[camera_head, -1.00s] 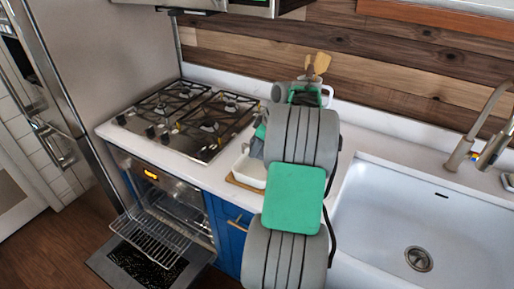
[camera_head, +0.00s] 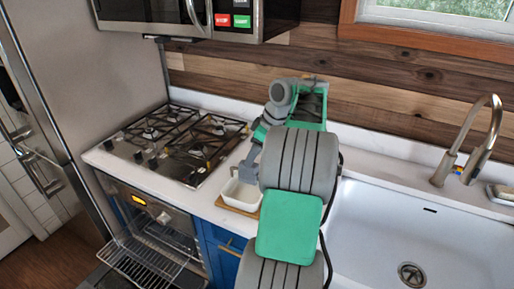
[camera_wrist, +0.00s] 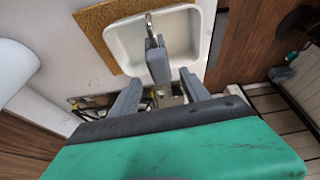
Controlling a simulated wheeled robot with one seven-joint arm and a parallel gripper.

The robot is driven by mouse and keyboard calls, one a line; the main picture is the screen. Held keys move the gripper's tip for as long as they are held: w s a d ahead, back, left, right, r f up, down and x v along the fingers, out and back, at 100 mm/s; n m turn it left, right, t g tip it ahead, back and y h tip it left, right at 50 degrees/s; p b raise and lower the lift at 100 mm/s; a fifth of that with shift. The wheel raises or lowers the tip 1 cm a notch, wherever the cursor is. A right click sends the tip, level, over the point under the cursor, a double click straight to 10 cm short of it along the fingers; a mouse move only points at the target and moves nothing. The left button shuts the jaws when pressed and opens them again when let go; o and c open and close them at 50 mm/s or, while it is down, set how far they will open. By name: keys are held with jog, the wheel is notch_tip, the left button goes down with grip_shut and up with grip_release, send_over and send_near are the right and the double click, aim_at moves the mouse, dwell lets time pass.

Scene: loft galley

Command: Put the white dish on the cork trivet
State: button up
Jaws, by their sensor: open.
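The white dish (camera_head: 240,196) is a rectangular, open dish that appears to rest on the cork trivet (camera_head: 224,204) near the counter's front edge. In the wrist view the white dish (camera_wrist: 120,45) looks empty apart from my gripper parts in front of it. The cork trivet (camera_wrist: 92,22) shows along its left and upper sides, and the dish lies toward the trivet's right side. My gripper (camera_head: 246,173) is open beside and above the dish; its fingers (camera_wrist: 160,78) overlap the dish's lower rim in the wrist view. I cannot tell whether they touch it.
A gas stove (camera_head: 180,142) stands left of the trivet, with the oven door open and a rack (camera_head: 150,262) pulled out below. A white sink (camera_head: 385,225) with a tall faucet (camera_head: 470,145) is to the right. A microwave (camera_head: 200,15) hangs above.

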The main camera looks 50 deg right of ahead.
jog(key=w+a+r, duration=0.4)
jog(key=a+r, duration=0.1)
jog(key=a, duration=0.6)
jog(key=s+a+m, duration=0.1)
jog(key=a+m, duration=0.1)
jog(key=a, duration=1.6)
jog(key=s+a+f+m+h, duration=0.1)
jog(key=s+a+f+m, duration=0.1)
jog(key=s+a+f, duration=0.4)
jog(key=s+a, duration=0.3)
jog(key=s, duration=0.2)
jog(key=shift+s+f+h+p, duration=0.15)
jog(key=shift+s+h+p, duration=0.15)
jog(key=shift+s, duration=0.1)
